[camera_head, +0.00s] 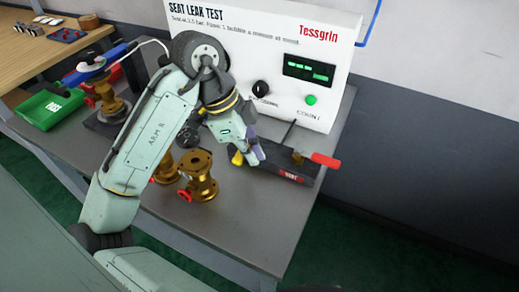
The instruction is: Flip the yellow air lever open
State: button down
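A small yellow part (237,158), which looks like the yellow air lever, shows at the left end of a low black block (270,166) on the grey bench. My arm comes over from the left, and my gripper (254,158) points down beside the yellow part, just to its right in the picture. The gripper partly covers that end of the block. I cannot tell whether the fingers touch the yellow part, or how far apart they are. The lever's full shape and its angle are hidden.
A red lever (325,160) sticks out at the block's right end, above a red label (291,176). The white seat leak test panel (290,40) stands behind. Brass valves (199,175) stand left of the gripper. A green bin (47,108) is far left. The front right bench is clear.

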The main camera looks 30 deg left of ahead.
jog(key=shift+s+a, duration=0.2)
jog(key=shift+a, duration=0.35)
dwell(0.4)
